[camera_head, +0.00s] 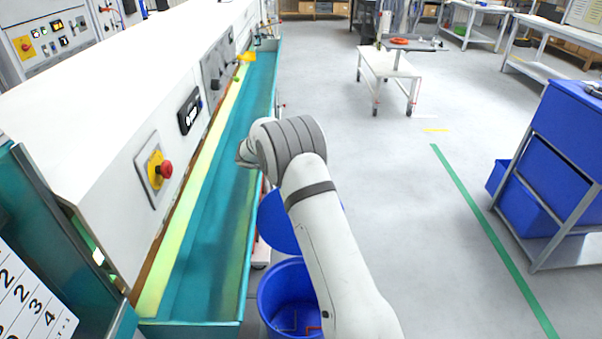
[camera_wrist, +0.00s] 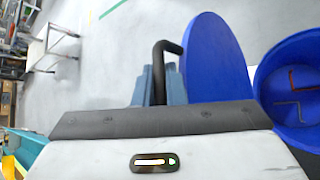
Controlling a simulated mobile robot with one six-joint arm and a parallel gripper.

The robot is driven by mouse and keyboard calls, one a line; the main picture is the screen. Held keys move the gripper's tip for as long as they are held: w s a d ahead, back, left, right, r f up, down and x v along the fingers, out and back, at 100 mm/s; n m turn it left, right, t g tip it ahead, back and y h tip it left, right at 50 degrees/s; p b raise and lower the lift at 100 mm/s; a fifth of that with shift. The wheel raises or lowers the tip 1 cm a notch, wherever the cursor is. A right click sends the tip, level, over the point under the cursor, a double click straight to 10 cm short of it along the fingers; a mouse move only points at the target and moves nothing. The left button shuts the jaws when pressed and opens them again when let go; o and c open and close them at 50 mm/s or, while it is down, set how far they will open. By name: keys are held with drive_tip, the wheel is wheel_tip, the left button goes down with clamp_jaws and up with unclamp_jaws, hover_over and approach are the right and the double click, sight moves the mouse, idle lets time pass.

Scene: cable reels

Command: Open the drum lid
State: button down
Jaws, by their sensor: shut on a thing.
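The blue drum (camera_head: 268,292) stands on the floor beside the teal trough, partly behind my arm in the head view. It also shows in the wrist view (camera_wrist: 268,105), with its mouth uncovered and bent red and grey pieces inside. The round blue lid (camera_head: 282,222) is raised and steeply tilted at the drum's rim; it also shows in the wrist view (camera_wrist: 215,60). My gripper (camera_wrist: 160,78) is shut on the lid's black handle (camera_wrist: 166,46). In the head view my arm hides the gripper and handle.
A long teal trough (camera_head: 205,230) and white machine with a red button (camera_head: 166,169) run along the left. A white table (camera_head: 385,65) stands farther back. A rack with blue bins (camera_head: 560,150) is at the right. The floor between is open, with a green line (camera_head: 490,235).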

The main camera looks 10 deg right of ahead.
drive_tip(key=c, duration=1.5)
unclamp_jaws()
drive_tip(key=shift+d, duration=0.2)
drive_tip(key=v, duration=0.8)
drive_tip(key=shift+s+d+r, duration=0.1)
